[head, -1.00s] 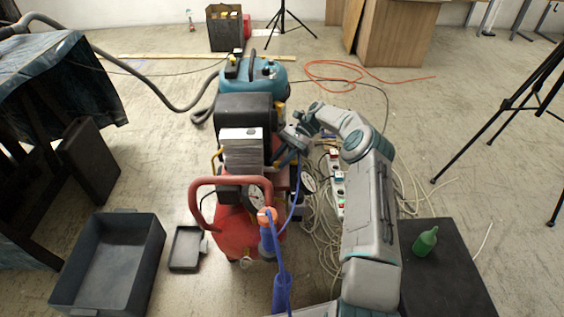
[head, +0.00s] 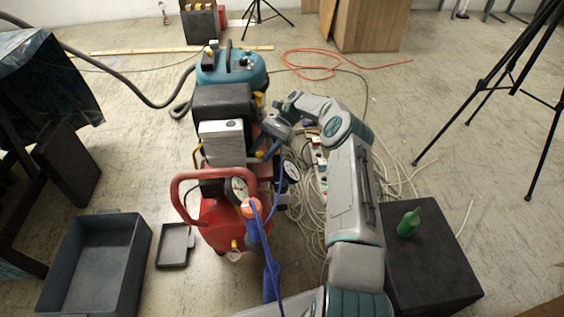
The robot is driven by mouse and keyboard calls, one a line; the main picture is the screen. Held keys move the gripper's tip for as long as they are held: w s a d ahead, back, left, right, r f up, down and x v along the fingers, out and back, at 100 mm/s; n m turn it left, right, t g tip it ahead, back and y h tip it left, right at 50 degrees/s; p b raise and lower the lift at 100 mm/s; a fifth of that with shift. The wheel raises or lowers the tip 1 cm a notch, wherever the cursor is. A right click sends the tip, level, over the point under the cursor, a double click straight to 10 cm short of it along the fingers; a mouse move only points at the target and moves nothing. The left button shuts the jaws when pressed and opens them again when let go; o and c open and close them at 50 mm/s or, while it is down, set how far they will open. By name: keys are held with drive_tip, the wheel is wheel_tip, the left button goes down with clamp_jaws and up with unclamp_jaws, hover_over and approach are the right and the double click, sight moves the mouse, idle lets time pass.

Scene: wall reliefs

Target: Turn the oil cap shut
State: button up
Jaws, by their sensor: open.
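The red compressor (head: 222,218) stands on the floor in the middle of the head view, with a grey finned block (head: 222,140) and a black motor cover on top. My gripper (head: 264,152) is at the right side of the finned block, pointing left and down, with its fingers apart. The gripper is small here, and I see nothing held in it. I cannot make out the oil cap for certain; the arm and the compressor parts may hide it. I cannot tell whether the fingers touch anything.
Pressure gauges (head: 238,190) and a blue hose (head: 268,250) are close to my gripper. A teal vacuum (head: 230,68) stands behind the compressor. A power strip and loose cables lie to the right.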

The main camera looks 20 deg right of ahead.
drive_tip(key=shift+s+d+r+m+t+y+p, duration=0.15)
drive_tip(key=shift+r+m+t+y+p, duration=0.25)
drive_tip(key=shift+m+t+p, duration=0.45)
drive_tip(key=m+t+p, duration=0.1)
drive_tip(key=m+t+y+p, duration=0.1)
drive_tip(key=m+t+p, duration=0.1)
drive_tip(key=shift+s+f, duration=0.15)
drive_tip(key=shift+f, duration=0.05)
drive_tip(key=m+t, duration=0.1)
drive_tip(key=m+t+p, duration=0.1)
drive_tip(key=t, duration=0.1)
drive_tip(key=m+t, duration=0.2)
drive_tip(key=shift+s+f, duration=0.1)
drive_tip(key=shift+s, duration=0.15)
drive_tip(key=shift+s+f+m+t, duration=0.15)
drive_tip(key=shift+m+t, duration=0.9)
drive_tip(key=shift+t, duration=0.1)
drive_tip(key=m+t+h+b, duration=0.2)
drive_tip(key=m+t, duration=0.1)
drive_tip(key=shift+s, duration=0.15)
drive_tip(key=shift+s+a+m+t+h+b, duration=0.1)
drive_tip(key=shift+a+m+t+h+b, duration=0.15)
drive_tip(key=shift+m+t+h+b, duration=0.8)
drive_tip(key=shift+s+a+m+t+h+b, duration=0.15)
drive_tip(key=shift+m+t+h+b, duration=0.95)
drive_tip(key=shift+b, duration=1.15)
